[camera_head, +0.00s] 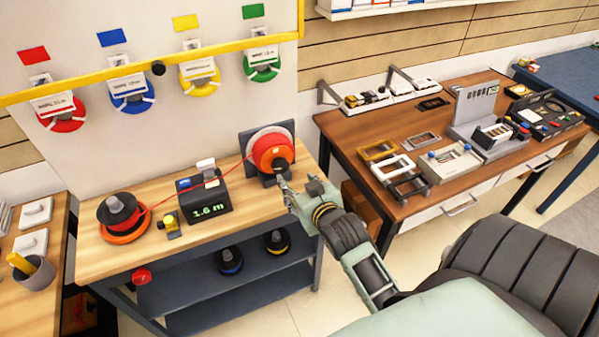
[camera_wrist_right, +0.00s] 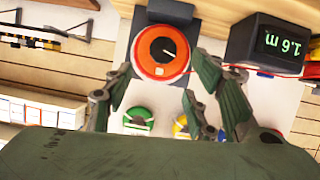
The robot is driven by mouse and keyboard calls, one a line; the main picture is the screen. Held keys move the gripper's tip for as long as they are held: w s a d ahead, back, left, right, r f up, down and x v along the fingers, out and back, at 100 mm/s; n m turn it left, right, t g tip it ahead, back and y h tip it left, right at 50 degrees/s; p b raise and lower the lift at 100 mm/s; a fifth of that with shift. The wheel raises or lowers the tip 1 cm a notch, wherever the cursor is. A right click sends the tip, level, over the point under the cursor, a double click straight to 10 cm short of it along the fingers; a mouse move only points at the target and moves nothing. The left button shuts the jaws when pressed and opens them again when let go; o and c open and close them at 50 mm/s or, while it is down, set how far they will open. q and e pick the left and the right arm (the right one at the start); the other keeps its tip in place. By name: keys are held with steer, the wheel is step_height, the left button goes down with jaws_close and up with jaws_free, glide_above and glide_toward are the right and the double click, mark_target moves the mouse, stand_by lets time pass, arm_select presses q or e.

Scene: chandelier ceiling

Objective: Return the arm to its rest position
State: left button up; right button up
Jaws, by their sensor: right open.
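My right gripper (camera_head: 284,186) is open, just in front of the orange and white spool (camera_head: 272,152) at the right end of the wooden workbench (camera_head: 95,262). In the right wrist view the fingers of my right gripper (camera_wrist_right: 160,98) are spread apart with nothing held between them. The orange spool (camera_wrist_right: 161,51) shows beyond the fingertips, apart from them as far as I can tell. My right arm (camera_head: 350,240) reaches up from the lower right in the head view. My left gripper is not in view.
A meter reading 1.6 m (camera_head: 207,203) and a red spool on an orange base (camera_head: 122,214) stand on the bench, with a red wire running across. A brown table (camera_head: 350,125) with frames and devices stands to the right. A dark chair-like form (camera_head: 530,265) is at lower right.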

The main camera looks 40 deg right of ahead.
steer(key=s+a+f+n+g+y+b, duration=0.1)
steer(key=s+a+f+g, duration=0.15)
steer(key=f, duration=0.85)
steer(key=s+a+f+g+y+b, duration=0.1)
steer(key=s+a+f+b, duration=0.2)
steer(key=f, duration=0.9)
steer(key=s+a+f+n+g+y, duration=0.1)
steer(key=s+a+f+g, duration=0.2)
steer(key=f, duration=0.8)
steer(key=s+a+f+n+g+b, duration=0.1)
steer(key=s+f+g+b, duration=0.1)
steer(key=s+f, duration=1)
steer(key=s+a+f+n+g+b, duration=0.1)
steer(key=s+a+f+g+b, duration=0.1)
steer(key=s+f, duration=1)
steer(key=s+g, duration=0.1)
steer(key=s, duration=0.7)
steer(key=shift+s+f+y+b, duration=0.3)
steer(key=shift+s, duration=0.1)
steer(key=shift+a, duration=0.1)
